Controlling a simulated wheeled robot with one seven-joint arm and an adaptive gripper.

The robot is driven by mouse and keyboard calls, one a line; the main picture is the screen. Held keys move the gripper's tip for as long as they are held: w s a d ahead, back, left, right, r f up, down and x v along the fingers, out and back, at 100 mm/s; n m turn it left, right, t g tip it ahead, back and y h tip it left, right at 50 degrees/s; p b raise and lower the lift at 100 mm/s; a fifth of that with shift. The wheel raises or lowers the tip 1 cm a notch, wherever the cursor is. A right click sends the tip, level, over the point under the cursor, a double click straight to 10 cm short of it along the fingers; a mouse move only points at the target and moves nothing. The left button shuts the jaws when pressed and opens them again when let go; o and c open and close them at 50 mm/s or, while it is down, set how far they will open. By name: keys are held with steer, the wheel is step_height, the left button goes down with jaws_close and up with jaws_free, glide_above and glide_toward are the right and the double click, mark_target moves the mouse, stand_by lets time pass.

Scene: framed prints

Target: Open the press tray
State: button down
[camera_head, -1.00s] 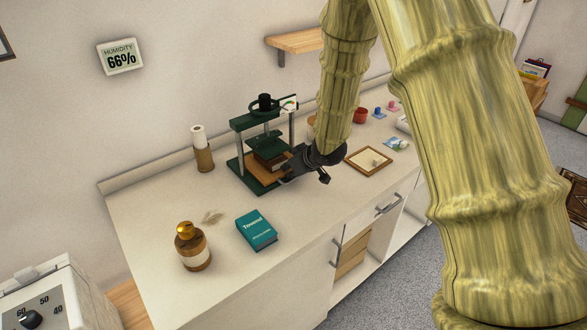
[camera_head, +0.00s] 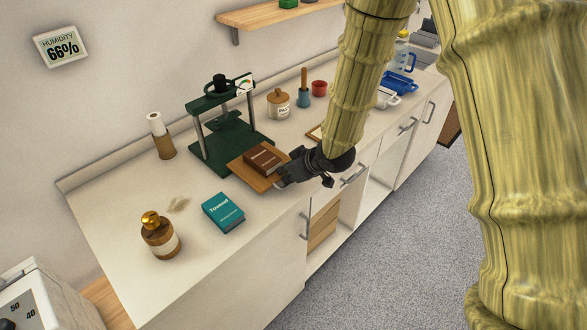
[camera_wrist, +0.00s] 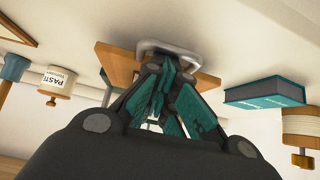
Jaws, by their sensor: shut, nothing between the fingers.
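The dark green press (camera_head: 222,128) stands on the counter. Its wooden tray (camera_head: 250,178) juts out of the front, with a brown book (camera_head: 264,158) lying on it. The tray also shows in the wrist view (camera_wrist: 117,66), upside down, with a grey metal handle (camera_wrist: 185,52) on its edge. My gripper (camera_head: 281,182) is at the tray's front edge. In the wrist view its teal-padded fingers (camera_wrist: 166,72) are closed together at the handle, with nothing held between them. Whether they touch the handle is unclear.
A paste jar (camera_head: 278,104) and cups are behind. Counter cabinets with handles (camera_head: 304,226) face the open floor.

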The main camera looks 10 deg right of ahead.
steer(key=shift+s+d+r, duration=0.1)
stand_by(0.4)
steer(key=shift+s+d+r+p, duration=0.2)
steer(key=shift+d+r+p, duration=0.05)
steer(key=shift+r+p, duration=0.25)
steer(key=p+v, duration=0.5)
steer(key=v, duration=0.3)
steer(key=s+d+f+m+g+h, duration=0.1)
steer(key=s+d+f+m, duration=0.2)
steer(key=s+f, duration=0.6)
steer(key=s+d+f+m+g+h, duration=0.2)
steer(key=s+d+f, duration=0.1)
steer(key=s+f, duration=0.65)
steer(key=s+d+f+m+g+h, duration=0.1)
steer(key=s+d+f, duration=0.2)
steer(key=s, duration=0.6)
steer(key=s+d+f+m+g+h, duration=0.1)
steer(key=s+d+f+m+g, duration=0.1)
steer(key=s+f, duration=0.6)
steer(key=shift+s+d+m, duration=0.3)
steer(key=shift+s+d, duration=0.25)
steer(key=shift+s, duration=0.05)
